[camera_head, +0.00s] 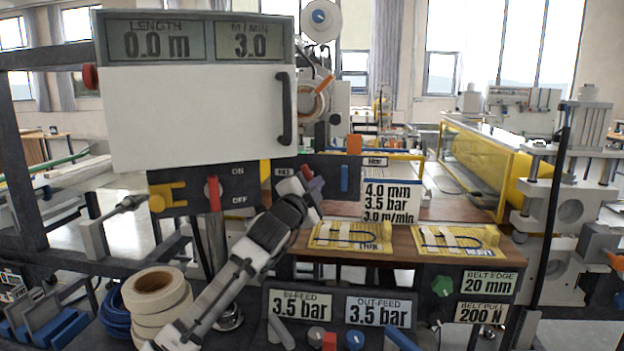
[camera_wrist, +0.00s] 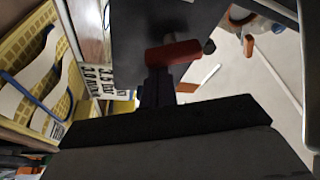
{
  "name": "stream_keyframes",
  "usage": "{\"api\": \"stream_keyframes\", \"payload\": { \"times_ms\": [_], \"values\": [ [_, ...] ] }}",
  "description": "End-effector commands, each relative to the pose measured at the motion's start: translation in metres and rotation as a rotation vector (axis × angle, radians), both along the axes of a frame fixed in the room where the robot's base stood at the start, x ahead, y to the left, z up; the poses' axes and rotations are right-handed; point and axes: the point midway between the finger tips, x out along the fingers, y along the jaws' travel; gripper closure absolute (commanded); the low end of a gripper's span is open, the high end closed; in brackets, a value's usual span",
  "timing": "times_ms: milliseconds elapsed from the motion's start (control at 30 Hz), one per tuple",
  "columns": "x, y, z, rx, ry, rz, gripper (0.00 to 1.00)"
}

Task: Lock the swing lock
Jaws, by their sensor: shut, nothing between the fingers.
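A small red lever (camera_head: 307,172) sits on the dark panel below the white cover, right at my gripper. I take it for the swing lock, but no label confirms this. In the wrist view the red lever (camera_wrist: 173,52) lies crosswise just beyond the dark purple fingertips, close to or touching them; I cannot tell which. My gripper (camera_head: 317,184) is shut and empty, reaching up from the lower left. It also shows in the wrist view (camera_wrist: 158,88). My gripper partly hides the lever's mount.
The white cover (camera_head: 200,118) with a black handle hangs above left. A red ON/OFF switch (camera_head: 214,194) is left of my gripper, a blue lever (camera_head: 344,178) right. Yellow trays (camera_head: 350,237) stand below right. White rolls (camera_head: 157,300) stand at lower left.

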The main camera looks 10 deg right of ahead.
Motion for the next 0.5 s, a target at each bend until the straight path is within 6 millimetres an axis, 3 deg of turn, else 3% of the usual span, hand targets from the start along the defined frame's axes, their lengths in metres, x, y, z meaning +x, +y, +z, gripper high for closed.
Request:
{"api": "stream_keyframes", "payload": {
  "times_ms": [500],
  "values": [
    [0.0028, 0.0066, -0.0076, -0.003, 0.005, 0.004, 1.0]
  ]
}}
